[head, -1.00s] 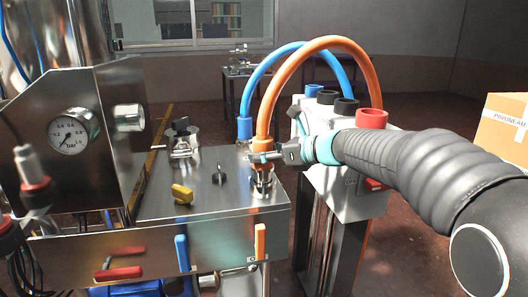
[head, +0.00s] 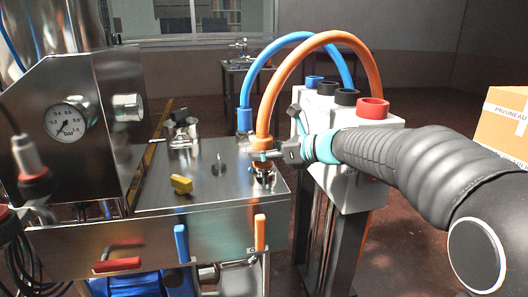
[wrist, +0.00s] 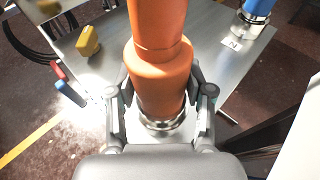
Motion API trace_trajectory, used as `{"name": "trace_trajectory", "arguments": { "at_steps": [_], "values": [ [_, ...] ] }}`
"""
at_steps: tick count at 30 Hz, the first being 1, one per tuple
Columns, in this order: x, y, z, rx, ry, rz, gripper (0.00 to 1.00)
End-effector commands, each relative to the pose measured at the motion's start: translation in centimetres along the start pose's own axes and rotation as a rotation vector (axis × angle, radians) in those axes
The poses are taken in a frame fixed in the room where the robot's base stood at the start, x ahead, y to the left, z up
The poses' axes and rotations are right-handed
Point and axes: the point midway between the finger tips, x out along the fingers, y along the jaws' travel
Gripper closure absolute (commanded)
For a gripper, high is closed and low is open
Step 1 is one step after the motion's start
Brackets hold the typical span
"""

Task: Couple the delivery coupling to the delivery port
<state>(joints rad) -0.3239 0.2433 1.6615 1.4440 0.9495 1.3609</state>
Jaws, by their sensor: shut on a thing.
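The delivery coupling (head: 263,127) is the orange cuff at the end of an orange hose. My gripper (head: 266,156) is shut around it from the right, above the near right corner of the steel bench. In the wrist view the coupling (wrist: 162,78) stands between both fingers (wrist: 160,100). The delivery port (head: 263,178) is the shiny metal fitting below it on the bench top. The coupling looks upright and in line with the port. Its lower end is close over or on the port; I cannot tell whether it is seated. In the wrist view a metal ring (wrist: 163,122) shows below the orange.
A blue hose coupling (head: 245,120) stands on a fitting behind, and a yellow handle (head: 181,184) lies left on the bench top. A white post (head: 350,150) with black and red rings stands right, behind my arm. Orange and blue levers hang at the bench front.

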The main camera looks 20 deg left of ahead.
Motion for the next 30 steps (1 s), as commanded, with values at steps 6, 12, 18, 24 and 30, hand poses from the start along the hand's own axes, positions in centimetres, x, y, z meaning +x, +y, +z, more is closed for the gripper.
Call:
{"name": "trace_trajectory", "arguments": {
  "at_steps": [6, 12, 18, 24, 30],
  "values": [
    [-0.01, 0.01, 0.05, -0.001, -0.002, 0.000, 1.00],
    [0.04, 0.00, -0.11, -0.001, -0.002, 0.000, 1.00],
    [0.09, 0.00, -0.27, -0.001, -0.002, 0.000, 1.00],
    [0.13, 0.00, -0.43, -0.001, -0.002, 0.000, 1.00],
    [0.16, 0.00, -0.52, -0.001, -0.001, 0.000, 1.00]
  ]
}}
